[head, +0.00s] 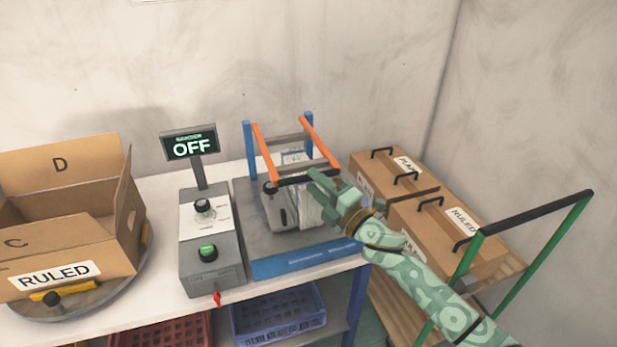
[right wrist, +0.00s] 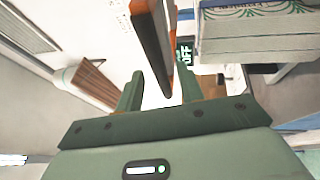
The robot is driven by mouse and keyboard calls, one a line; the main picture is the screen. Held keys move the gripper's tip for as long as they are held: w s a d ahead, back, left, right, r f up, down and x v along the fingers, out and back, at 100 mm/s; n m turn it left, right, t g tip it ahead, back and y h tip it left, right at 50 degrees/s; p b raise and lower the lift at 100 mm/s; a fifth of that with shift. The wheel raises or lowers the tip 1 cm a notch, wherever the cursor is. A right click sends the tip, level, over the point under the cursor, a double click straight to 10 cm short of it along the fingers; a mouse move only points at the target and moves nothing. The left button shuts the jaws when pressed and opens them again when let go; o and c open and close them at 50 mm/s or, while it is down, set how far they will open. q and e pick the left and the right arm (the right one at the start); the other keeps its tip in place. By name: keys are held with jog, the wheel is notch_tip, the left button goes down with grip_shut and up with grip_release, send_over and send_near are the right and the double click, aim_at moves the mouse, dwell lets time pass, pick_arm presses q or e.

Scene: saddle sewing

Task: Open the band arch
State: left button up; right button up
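The band arch (head: 263,155) has two orange arms hinged on blue posts, joined at the front by a black bar (head: 296,181). It leans forward and low over a grey block with a stack of pale sheets (head: 308,208). My right gripper (head: 322,186) is at the right end of the black bar. In the right wrist view its fingers (right wrist: 160,92) stand apart, with the arch's black and orange bar (right wrist: 152,45) reaching between them. I cannot tell whether they touch it. My left gripper is not in view.
A control box (head: 205,243) with a sign reading OFF (head: 190,146) stands left of the arch. An open RULED carton (head: 70,235) is on a round turntable at far left. Closed cartons (head: 440,225) sit on a green-railed cart at right. Crates (head: 278,315) are under the table.

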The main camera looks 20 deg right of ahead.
aim_at(311, 180)
jog(key=shift+x, duration=1.55)
